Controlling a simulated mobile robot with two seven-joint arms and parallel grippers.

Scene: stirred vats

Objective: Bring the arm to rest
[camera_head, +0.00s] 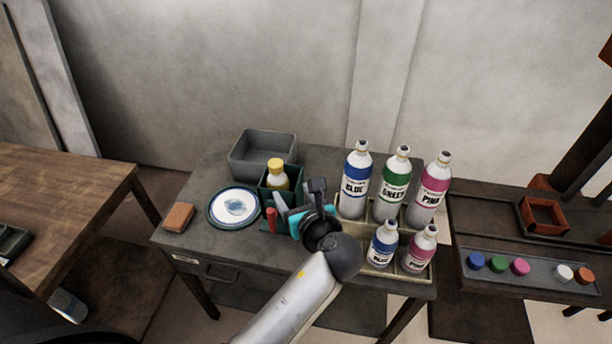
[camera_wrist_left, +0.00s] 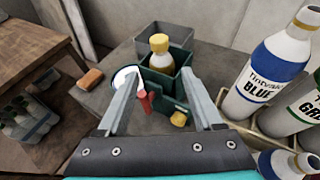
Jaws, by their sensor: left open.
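My left gripper (camera_head: 284,203) is over the dark side table (camera_head: 200,245), at the green caddy (camera_head: 268,192) and left of the bottles. In the left wrist view its two fingers (camera_wrist_left: 163,78) are spread apart with nothing held between them. Beyond them stands the green caddy (camera_wrist_left: 182,88) with a yellow-capped bottle (camera_wrist_left: 159,50) upright in it. A red stick-like item (camera_wrist_left: 144,101) and a small yellow piece (camera_wrist_left: 179,119) are at its near side. The gripper body hides part of the caddy in the head view. My right gripper is not in view.
Large blue (camera_head: 355,182), green (camera_head: 392,185) and pink (camera_head: 428,192) bottles stand close on the right, with small blue (camera_head: 382,245) and pink (camera_head: 420,250) ones in front. A grey bin (camera_head: 263,150), round plate (camera_head: 233,223) and orange-brown block (camera_head: 178,217) are left.

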